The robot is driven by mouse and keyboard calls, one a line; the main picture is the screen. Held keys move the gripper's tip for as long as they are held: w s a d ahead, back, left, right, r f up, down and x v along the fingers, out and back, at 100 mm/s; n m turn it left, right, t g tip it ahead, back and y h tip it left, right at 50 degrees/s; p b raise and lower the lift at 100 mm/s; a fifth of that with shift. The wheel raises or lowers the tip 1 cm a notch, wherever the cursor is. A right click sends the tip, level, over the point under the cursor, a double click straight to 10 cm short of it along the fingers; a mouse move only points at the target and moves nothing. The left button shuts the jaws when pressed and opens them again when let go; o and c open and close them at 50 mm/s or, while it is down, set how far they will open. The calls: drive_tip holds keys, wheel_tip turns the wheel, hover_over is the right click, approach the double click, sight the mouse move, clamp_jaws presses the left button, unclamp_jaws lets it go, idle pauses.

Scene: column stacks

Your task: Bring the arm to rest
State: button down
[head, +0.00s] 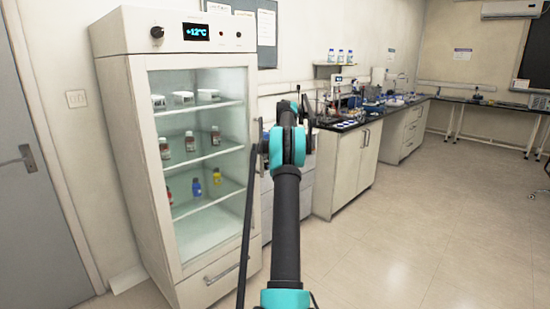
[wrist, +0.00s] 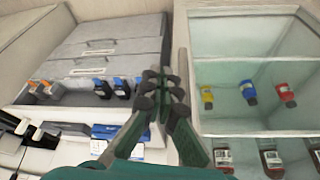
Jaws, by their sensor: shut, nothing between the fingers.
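My arm rises through the middle of the head view, dark with teal joints, and reaches forward beside the right side of the glass-fronted cabinet (head: 125,100). My gripper (wrist: 160,82) shows in the wrist view with its dark fingers together and nothing between them. In the head view the gripper is mostly hidden behind the arm, so its outline is unclear. In the wrist view the gripper stands in front of the gap between the cabinet's shelves at right and grey drawer units (wrist: 100,62) at left. I see no contact with either.
The cabinet holds white boxes (head: 183,97), brown bottles (head: 190,141) and red, blue and yellow bottles (head: 217,177). A long dark bar (head: 246,225) stands close left of my arm. Benches (head: 345,165) line the wall. The floor (head: 400,240) at right is clear.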

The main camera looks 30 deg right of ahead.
drive_tip(key=shift+s+r, duration=0.15)
drive_tip(key=shift+r, duration=0.25)
drive_tip(key=s+a+f, duration=0.1)
drive_tip(key=s+a, duration=0.9)
drive_tip(key=a, duration=0.4)
drive_tip(key=s+a, duration=0.9)
drive_tip(key=a, duration=0.6)
drive_tip(key=s+a+f, duration=0.4)
drive_tip(key=s+f, duration=0.1)
drive_tip(key=s, duration=0.7)
drive_tip(key=s+a+f, duration=0.5)
drive_tip(key=s, duration=0.6)
drive_tip(key=s+a+f, duration=0.4)
drive_tip(key=s+f, duration=0.2)
drive_tip(key=s, duration=0.6)
drive_tip(key=shift+s+a, duration=0.35)
drive_tip(key=c, duration=2.3)
unclamp_jaws()
drive_tip(key=shift+r, duration=0.1)
